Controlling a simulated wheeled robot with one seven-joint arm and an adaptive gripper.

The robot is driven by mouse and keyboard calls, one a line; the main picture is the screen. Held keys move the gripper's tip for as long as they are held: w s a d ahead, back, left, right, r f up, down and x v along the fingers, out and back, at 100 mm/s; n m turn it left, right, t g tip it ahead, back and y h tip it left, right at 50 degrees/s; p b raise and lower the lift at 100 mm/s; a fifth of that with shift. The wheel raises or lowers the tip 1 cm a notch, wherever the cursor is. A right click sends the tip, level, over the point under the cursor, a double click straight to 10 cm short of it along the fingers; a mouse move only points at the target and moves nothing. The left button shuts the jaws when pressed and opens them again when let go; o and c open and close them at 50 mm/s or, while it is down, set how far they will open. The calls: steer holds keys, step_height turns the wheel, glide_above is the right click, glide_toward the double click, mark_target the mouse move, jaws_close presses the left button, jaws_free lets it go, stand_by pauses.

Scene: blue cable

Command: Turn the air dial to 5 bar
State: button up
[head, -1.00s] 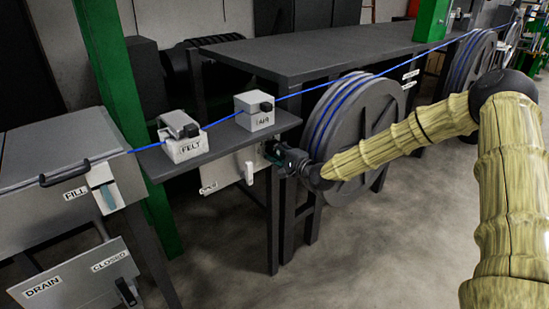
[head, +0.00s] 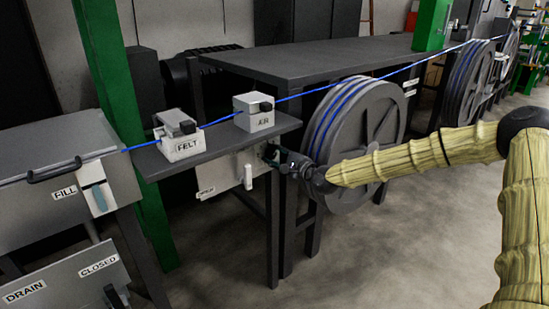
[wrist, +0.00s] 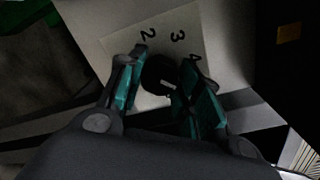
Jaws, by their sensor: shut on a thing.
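The black air dial (wrist: 160,72) shows in the wrist view on a pale scale plate (wrist: 190,32) marked with 2, 3 and 4. My gripper (wrist: 158,88) has its two teal fingers on either side of the dial and is shut on it. A small light mark shows near the dial's lower edge; I cannot tell which number the dial points at. No 5 is visible. In the head view my gripper (head: 271,154) is at the right end of the white panel (head: 222,171) under the shelf, and it hides the dial.
A white AIR box (head: 255,121) and a FELT box (head: 180,147) stand on the shelf above, with the blue cable (head: 223,119) running by them. A large reel (head: 368,125) stands close behind my wrist. A white lever (head: 248,177) hangs left of my gripper. Open floor lies in front.

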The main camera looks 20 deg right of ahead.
steer(key=shift+d, duration=0.2)
steer(key=o, duration=1)
steer(key=shift+o, duration=0.2)
steer(key=shift+a, duration=0.1)
steer(key=shift+s, duration=0.1)
steer(key=v, duration=1.1)
steer(key=shift+s+d, duration=0.2)
steer(key=shift+s, duration=0.15)
